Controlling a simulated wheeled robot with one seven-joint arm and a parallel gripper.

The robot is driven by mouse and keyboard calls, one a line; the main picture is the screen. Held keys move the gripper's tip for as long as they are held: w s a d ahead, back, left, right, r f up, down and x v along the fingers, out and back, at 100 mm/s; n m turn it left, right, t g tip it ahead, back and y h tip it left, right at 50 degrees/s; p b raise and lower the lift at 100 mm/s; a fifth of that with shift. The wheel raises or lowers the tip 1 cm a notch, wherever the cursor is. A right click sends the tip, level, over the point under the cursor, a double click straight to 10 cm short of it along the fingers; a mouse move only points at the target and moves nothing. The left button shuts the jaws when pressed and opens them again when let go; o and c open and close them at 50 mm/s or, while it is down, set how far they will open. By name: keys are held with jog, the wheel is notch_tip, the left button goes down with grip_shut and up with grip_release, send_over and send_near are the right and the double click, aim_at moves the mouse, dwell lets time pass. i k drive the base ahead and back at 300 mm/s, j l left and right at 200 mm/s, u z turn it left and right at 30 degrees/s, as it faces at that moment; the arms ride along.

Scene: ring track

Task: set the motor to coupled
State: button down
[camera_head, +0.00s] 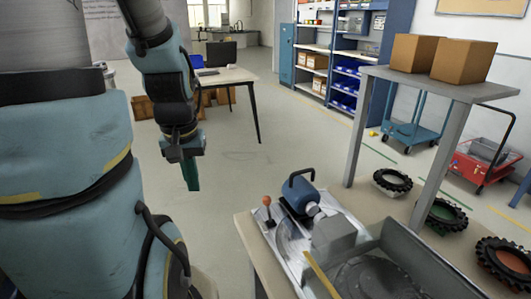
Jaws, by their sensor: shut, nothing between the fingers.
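The motor (299,197) is a blue block with a dark loop handle on top. It sits on a pale metal plate on the workbench, right of centre. A short lever with an orange knob (267,201) stands upright just left of it. A grey block and a round part join the motor's right side. I cannot tell whether the motor is coupled. My gripper (191,186) hangs down to the left of the workbench, over the floor. It is shut and empty, apart from the motor and the lever.
Black tyres (441,216) rest on the bench (247,240). A raised shelf (440,84) carries two cardboard boxes (463,61). The floor between my gripper and the bench is clear.

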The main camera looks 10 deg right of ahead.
aim_at(301, 200)
jog(key=i+j, duration=0.25)
jog(key=i, duration=0.25)
jog(key=i+j, duration=0.25)
jog(key=i, duration=0.2)
